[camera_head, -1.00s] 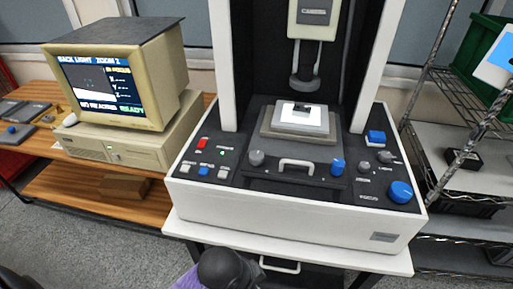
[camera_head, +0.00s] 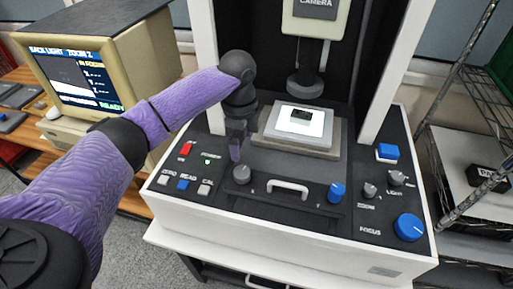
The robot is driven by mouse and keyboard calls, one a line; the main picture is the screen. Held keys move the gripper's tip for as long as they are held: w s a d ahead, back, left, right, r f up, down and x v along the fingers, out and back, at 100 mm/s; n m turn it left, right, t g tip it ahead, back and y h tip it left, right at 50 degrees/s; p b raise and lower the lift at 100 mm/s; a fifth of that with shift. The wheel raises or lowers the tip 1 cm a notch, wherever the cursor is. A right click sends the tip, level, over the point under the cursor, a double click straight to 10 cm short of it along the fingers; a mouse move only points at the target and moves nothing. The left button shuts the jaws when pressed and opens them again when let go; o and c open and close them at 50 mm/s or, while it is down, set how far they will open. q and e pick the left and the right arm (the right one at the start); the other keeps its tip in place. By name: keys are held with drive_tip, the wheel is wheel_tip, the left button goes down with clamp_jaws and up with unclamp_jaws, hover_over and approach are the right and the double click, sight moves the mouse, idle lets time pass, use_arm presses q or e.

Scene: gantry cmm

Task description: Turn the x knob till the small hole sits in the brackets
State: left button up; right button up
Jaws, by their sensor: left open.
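The measuring machine has a grey knob (camera_head: 241,174) on the left of its front stage and a blue knob (camera_head: 336,193) on the right; their labels are too small to read surely. My left gripper (camera_head: 235,157) points down, open and empty, just above and behind the grey knob, seemingly apart from it. A dark small part (camera_head: 301,115) lies on the lit white plate (camera_head: 282,121) under the camera head (camera_head: 305,84). The monitor (camera_head: 77,78) shows a dark image area with text beside it; the small hole and the brackets cannot be made out. My right gripper is out of view.
A white handle (camera_head: 288,186) stands between the knobs. The console has a red switch (camera_head: 187,149), small buttons at left, and a large blue focus knob (camera_head: 408,227) at right. White uprights flank the stage. A wire rack (camera_head: 466,135) stands at right.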

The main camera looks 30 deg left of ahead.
use_arm(q)
drive_tip(key=shift+f, duration=0.3)
drive_tip(key=b, duration=0.1)
hover_over(241, 171)
wheel_tip(241, 171, down, 4)
drive_tip(key=shift+s+f, duration=0.1)
drive_tip(key=shift+s, duration=0.05)
wheel_tip(241, 171, down, 5)
drive_tip(key=shift+r+b, duration=0.2)
drive_tip(key=shift+b, duration=0.5)
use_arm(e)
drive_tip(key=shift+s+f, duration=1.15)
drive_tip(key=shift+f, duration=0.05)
use_arm(q)
drive_tip(key=shift+c, duration=0.2)
drive_tip(key=c, duration=1.2)
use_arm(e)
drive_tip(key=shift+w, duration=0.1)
